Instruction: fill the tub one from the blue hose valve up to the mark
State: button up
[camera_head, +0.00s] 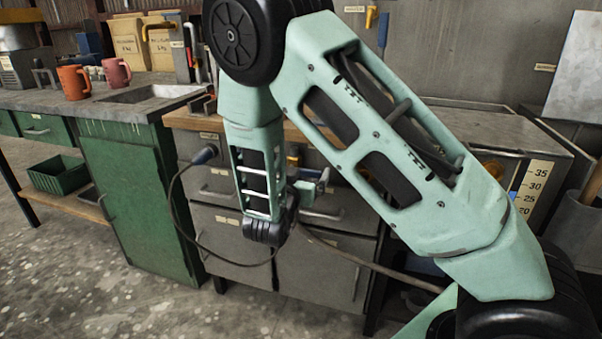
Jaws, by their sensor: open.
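A grey open-topped metal tub (560,150) stands at the right, with a white scale (537,187) marked 35, 30, 25 and 20 on its side. My arm hides much of it, and I cannot see the liquid inside. A blue fitting (383,30) is on the back wall beside a yellow lever (371,17); I cannot tell whether it is the hose valve. My gripper (314,184) shows partly beyond my wrist, in front of the grey drawers. Its jaws are open and appear empty.
A sink (155,94) is set in the left counter, with an orange mug (73,83) and a pink mug (116,74) nearby. A dark cable (195,225) loops before the drawers (225,240). A green crate (57,176) sits on a low shelf. Floor is clear at lower left.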

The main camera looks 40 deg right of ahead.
jog(key=c, duration=1.2)
jog(key=shift+o, duration=0.2)
jog(key=shift+r, duration=0.1)
jog(key=shift+r+p, duration=0.1)
jog(key=shift+p, duration=0.3)
jog(key=n+p, duration=0.2)
jog(key=p, duration=0.1)
jog(key=r+n+p, duration=0.1)
jog(key=n+p, duration=0.1)
jog(key=r+n+p, duration=0.1)
jog(key=n+p, duration=0.1)
jog(key=p, duration=0.1)
jog(key=shift+w+a+p, duration=0.35)
jog(key=n+p, duration=0.3)
jog(key=shift+w+a+r+n+p, duration=0.25)
jog(key=shift+w+a+n+p, duration=0.05)
jog(key=shift+w+n+p, duration=0.1)
jog(key=shift+w+a+n+p, duration=0.2)
jog(key=shift+n+p, duration=0.4)
jog(key=shift+n, duration=0.25)
jog(key=shift+w+a+n+p, duration=0.2)
jog(key=shift+n+p, duration=0.35)
jog(key=shift+n, duration=0.3)
